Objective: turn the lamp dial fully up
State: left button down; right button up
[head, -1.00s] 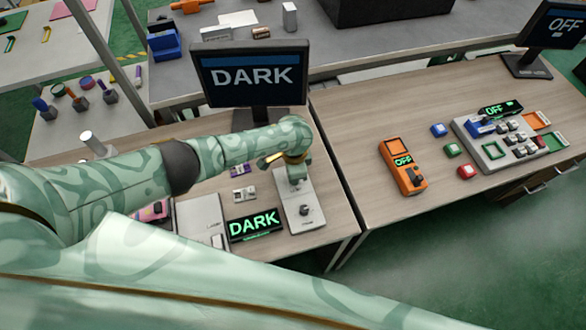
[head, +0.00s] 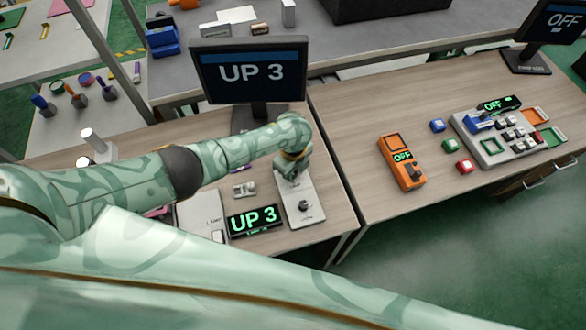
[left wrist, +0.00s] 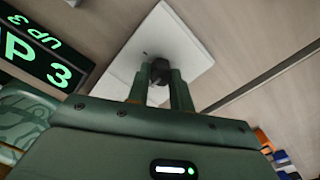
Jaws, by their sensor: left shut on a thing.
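My left gripper (head: 290,177) is over the far end of a white plate (head: 298,215) on the left table. In the left wrist view, the gripper's two fingers (left wrist: 160,78) are shut on a dark dial (left wrist: 160,70) that stands on the white plate. In the head view my gripper and wrist hide this dial. The small display (head: 255,220) beside the plate and the monitor (head: 248,75) behind it both read "UP 3". My right gripper is in neither view.
A small dark knob (head: 304,206) stands at the near end of the same plate. A light grey box (head: 200,214) is left of the display. On the right table are an orange device (head: 402,165) reading "OFF" and a grey button panel (head: 495,150).

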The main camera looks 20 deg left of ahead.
pick_arm(q)
jog(key=m, duration=0.4)
jog(key=shift+s+d+m, duration=0.1)
jog(key=shift+m, duration=0.2)
jog(key=m, duration=0.4)
jog(key=shift+m+b, duration=0.3)
jog(key=shift+b, duration=0.1)
jog(key=m, duration=0.4)
jog(key=shift+f+b, duration=0.1)
jog(key=shift+b, duration=0.3)
jog(key=shift+a+m+b, duration=0.15)
jog(key=shift+m+b, duration=0.1)
jog(key=shift+m, duration=0.95)
jog(key=shift+a+m+b, duration=0.1)
jog(key=shift+m+b, duration=0.1)
jog(key=shift+m, duration=1)
jog(key=c, duration=1.2)
grip_release()
jog(key=shift+c, duration=0.2)
jog(key=shift+r, duration=0.2)
